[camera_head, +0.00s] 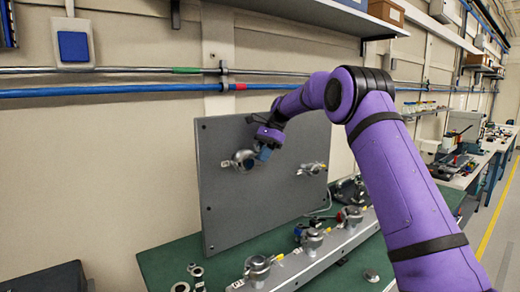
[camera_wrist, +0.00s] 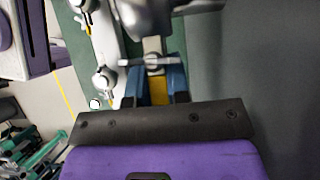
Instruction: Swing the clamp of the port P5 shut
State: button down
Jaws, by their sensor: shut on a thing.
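A grey upright panel (camera_head: 215,200) carries two silver ports with clamps, a left one (camera_head: 243,159) and a right one (camera_head: 312,168). No label is readable, so I cannot tell by print which is P5. My gripper (camera_head: 262,153) is at the right side of the left port. In the wrist view, my gripper's blue fingers (camera_wrist: 155,88) are closed on a yellow clamp tab (camera_wrist: 157,90). A silver wing nut and bar (camera_wrist: 150,61) lie just beyond the fingertips. The port body (camera_wrist: 168,14) is partly cut off at the top, and the clamp's angle is unclear.
Several more silver ports with yellow tabs, including a front one (camera_head: 257,268), stand on a rail on the green bench (camera_head: 160,262) below. Loose rings (camera_head: 196,271) lie at its left. Pipes (camera_head: 130,90) and a shelf run along the wall. A dark box (camera_head: 45,278) is at lower left.

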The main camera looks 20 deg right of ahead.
jog(key=shift+f+g+y, duration=0.3)
jog(key=shift+f+y, duration=0.8)
jog(key=shift+f, duration=0.3)
jog(key=c, duration=1.1)
grip_release()
jog(key=shift+r, duration=0.2)
jog(key=v, duration=1)
jog(key=shift+w+d+r, duration=0.15)
jog(key=shift+d+r, duration=0.1)
jog(key=shift+d, duration=0.05)
